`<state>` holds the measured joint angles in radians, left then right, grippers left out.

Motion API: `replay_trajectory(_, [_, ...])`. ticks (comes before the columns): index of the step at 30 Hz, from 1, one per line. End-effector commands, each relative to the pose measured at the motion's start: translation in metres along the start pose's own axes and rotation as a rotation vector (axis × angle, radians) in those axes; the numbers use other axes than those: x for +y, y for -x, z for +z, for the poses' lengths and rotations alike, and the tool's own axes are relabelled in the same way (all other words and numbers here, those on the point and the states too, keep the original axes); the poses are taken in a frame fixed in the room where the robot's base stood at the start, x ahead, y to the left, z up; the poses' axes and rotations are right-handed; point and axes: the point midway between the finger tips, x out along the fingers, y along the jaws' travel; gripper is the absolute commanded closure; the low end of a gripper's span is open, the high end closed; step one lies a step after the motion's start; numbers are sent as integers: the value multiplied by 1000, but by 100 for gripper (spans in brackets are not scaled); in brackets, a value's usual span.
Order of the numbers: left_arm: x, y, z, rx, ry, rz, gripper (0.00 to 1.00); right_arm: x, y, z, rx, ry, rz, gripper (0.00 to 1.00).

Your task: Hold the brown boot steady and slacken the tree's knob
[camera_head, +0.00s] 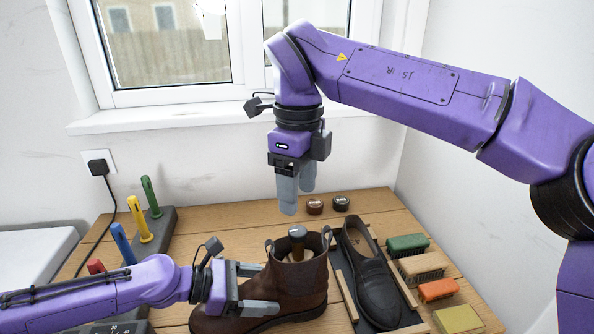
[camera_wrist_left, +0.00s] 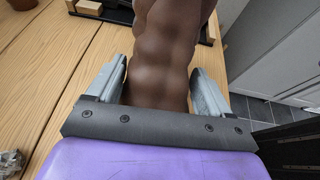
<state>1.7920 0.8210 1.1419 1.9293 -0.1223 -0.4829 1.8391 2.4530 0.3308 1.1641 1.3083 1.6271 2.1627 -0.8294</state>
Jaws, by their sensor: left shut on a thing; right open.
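The brown boot (camera_head: 295,285) stands upright on the wooden table, its toe toward the lower left. My left gripper (camera_head: 262,290) is shut on the boot from the left, low on its shaft. In the left wrist view the boot's brown leather (camera_wrist_left: 165,60) fills the space between the two fingers of my left gripper (camera_wrist_left: 160,88).
A black shoe (camera_head: 372,275) lies in a dark tray right of the boot. Brushes (camera_head: 420,266), an orange block (camera_head: 438,290) and a yellow sponge (camera_head: 458,319) line the right side. A rack with coloured handles (camera_head: 153,222) stands at left, before the window wall.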

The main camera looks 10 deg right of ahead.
Motion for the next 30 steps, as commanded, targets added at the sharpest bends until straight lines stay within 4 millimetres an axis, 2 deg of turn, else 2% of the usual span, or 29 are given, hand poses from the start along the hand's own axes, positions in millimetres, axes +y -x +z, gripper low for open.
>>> replay_trajectory(3, [0,0,-1,1,0,-1,74,0,24,1,-1,-2,-3,38])
replay_trajectory(6, [0,0,-1,1,0,-1,74,0,36,1,1,0,-2,38])
replay_trajectory(18, [0,0,-1,1,0,-1,74,0,42,0,1,1,0,38])
replay_trajectory(19, [0,0,-1,1,0,-1,16,0,42,0,1,1,0,38])
replay_trajectory(21, [0,0,-1,1,0,-1,0,0,41,0,1,1,0,38])
replay_trajectory(27, [0,0,0,1,0,0,0,0,41,0,1,1,0,38])
replay_trajectory(30, [0,9,0,1,-1,1,0,0,41,0,1,1,0,38])
